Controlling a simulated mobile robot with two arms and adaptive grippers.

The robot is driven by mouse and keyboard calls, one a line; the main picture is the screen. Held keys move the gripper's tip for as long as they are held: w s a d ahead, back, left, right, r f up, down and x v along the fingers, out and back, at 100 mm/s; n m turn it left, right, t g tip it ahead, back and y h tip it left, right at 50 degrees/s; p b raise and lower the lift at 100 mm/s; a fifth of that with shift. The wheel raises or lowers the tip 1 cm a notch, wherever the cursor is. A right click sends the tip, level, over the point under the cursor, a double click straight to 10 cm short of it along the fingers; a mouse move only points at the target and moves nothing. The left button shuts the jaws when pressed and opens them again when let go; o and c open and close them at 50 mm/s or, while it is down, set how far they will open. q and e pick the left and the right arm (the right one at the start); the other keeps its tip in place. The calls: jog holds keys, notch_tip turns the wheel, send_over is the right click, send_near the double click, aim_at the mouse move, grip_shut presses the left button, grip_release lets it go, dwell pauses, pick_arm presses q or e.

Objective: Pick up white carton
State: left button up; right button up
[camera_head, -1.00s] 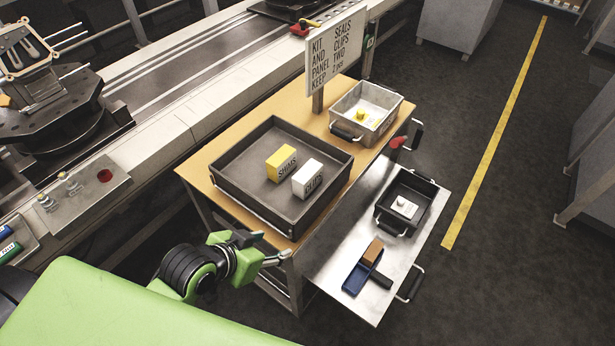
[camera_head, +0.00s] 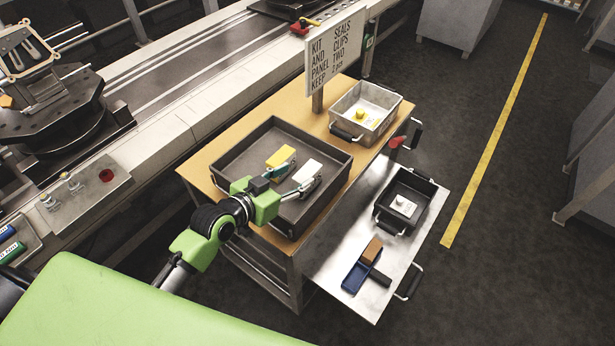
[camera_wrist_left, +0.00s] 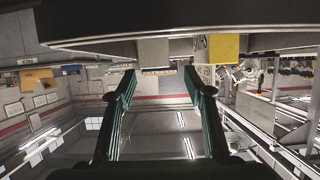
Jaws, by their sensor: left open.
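The white carton (camera_head: 309,170) sits in the large dark tray (camera_head: 239,160), just right of the yellow carton (camera_head: 281,156). My left gripper (camera_head: 304,175) is open over the tray, with its fingers low beside the white carton and hiding its lower front. I cannot tell whether they touch it. In the left wrist view, the open fingers (camera_wrist_left: 163,84) point toward a pale block that may be the white carton. The yellow carton also shows in the wrist view (camera_wrist_left: 224,48). My right gripper is not in view.
A grey bin (camera_head: 378,98) with a yellow item stands behind the tray, near a sign (camera_head: 334,52). On the metal side shelf (camera_head: 345,235) are a small black bin (camera_head: 427,187) and a blue tool (camera_head: 355,279). A conveyor runs along the left.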

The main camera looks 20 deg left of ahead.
aim_at(306, 172)
pick_arm(q)
jog(key=shift+p+x, duration=0.35)
jog(key=shift+x, duration=0.45)
jog(key=x, duration=0.1)
jog(key=p+x, duration=0.1)
jog(key=x, duration=0.1)
jog(key=shift+d, duration=0.35)
jog(key=shift+w+d+f, duration=0.15)
jog(key=shift+w+f, duration=0.2)
jog(key=shift+w, duration=0.05)
jog(key=c, duration=1.2)
